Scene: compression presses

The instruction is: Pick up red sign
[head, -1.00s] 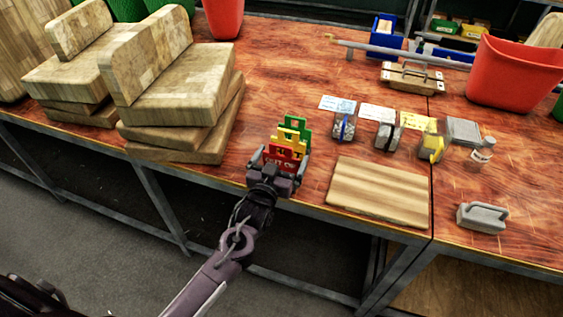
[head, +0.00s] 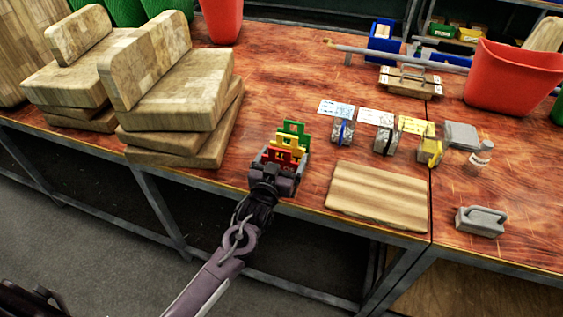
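The red sign (head: 280,155) stands upright near the front edge of the wooden table, in front of a yellow sign (head: 287,142) and a green sign (head: 295,130). My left gripper (head: 279,167) is open right in front of the red sign, with one finger towards each side of it. The gripper hides the lower part of the red sign. I cannot tell whether the fingers touch it. My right gripper is not in view.
Stacked wooden blocks (head: 180,110) stand to the left. A flat wooden board (head: 377,195) lies just right of the gripper. Red bins stand at the back.

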